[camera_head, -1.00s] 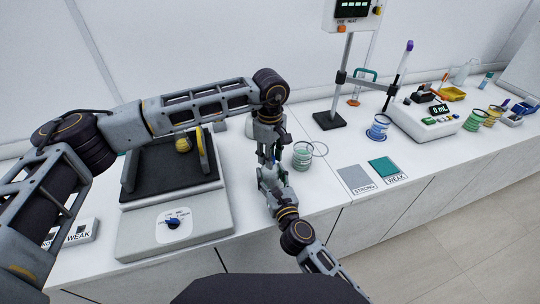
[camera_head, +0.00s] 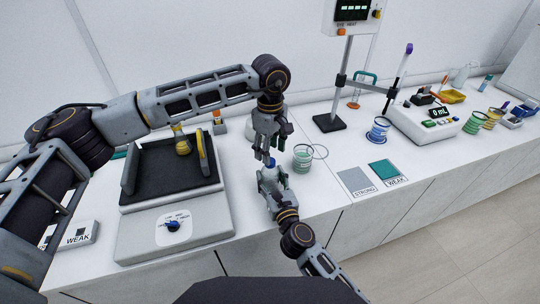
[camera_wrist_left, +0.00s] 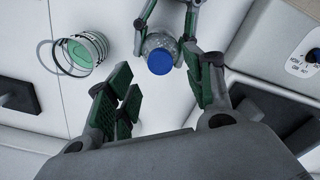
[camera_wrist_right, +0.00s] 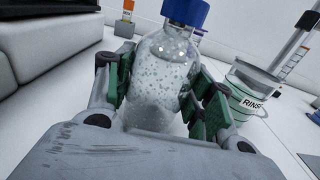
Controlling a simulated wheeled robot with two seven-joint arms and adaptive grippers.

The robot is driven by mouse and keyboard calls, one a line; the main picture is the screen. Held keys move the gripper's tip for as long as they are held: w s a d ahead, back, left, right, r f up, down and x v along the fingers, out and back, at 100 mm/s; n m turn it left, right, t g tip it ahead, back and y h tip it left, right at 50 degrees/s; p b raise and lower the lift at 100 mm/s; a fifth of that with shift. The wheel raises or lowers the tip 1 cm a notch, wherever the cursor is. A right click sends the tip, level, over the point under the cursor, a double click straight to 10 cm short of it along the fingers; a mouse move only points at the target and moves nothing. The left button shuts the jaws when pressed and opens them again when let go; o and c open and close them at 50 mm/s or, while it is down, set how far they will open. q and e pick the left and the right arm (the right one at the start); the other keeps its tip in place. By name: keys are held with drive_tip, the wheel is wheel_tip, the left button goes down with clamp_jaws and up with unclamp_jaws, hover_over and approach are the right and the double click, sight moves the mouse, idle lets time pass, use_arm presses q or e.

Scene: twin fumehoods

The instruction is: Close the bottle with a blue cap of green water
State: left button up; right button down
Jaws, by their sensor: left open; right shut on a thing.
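A clear bottle (camera_wrist_right: 155,85) with droplets or bubbles showing through its wall stands between the green-padded fingers of my right gripper (camera_head: 272,178), which is shut on it. A blue cap (camera_wrist_right: 186,10) sits on top of the bottle's neck; it also shows from above in the left wrist view (camera_wrist_left: 160,62) and small in the head view (camera_head: 270,162). My left gripper (camera_head: 267,156) is open and empty just above the cap, its fingers (camera_wrist_left: 165,95) spread apart. How tightly the cap is seated cannot be told. No clear green shows in the bottle.
A beaker marked RINSE (camera_wrist_right: 250,95) stands close to the right of the grippers. A stirrer-like device (camera_head: 170,215) stands to the left. STRONG and WEAK pads (camera_head: 370,177) lie at right, with a stand base (camera_head: 328,122) behind.

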use_arm(q)
wheel_tip(320, 180, up, 8)
idle(0.5)
use_arm(e)
drive_tip(key=shift+c, duration=2.4)
unclamp_jaws()
drive_tip(key=shift+s, duration=0.1)
drive_tip(key=shift+v, duration=5.95)
use_arm(q)
drive_tip(key=shift+r, duration=0.1)
use_arm(e)
drive_tip(key=shift+r, duration=0.15)
use_arm(q)
wheel_tip(320, 180, up, 9)
drive_tip(key=p, duration=0.9)
use_arm(e)
wheel_tip(320, 180, up, 9)
use_arm(q)
drive_tip(key=shift+r+p, duration=0.45)
drive_tip(key=shift+p, duration=0.1)
use_arm(e)
drive_tip(key=shift+r, duration=0.45)
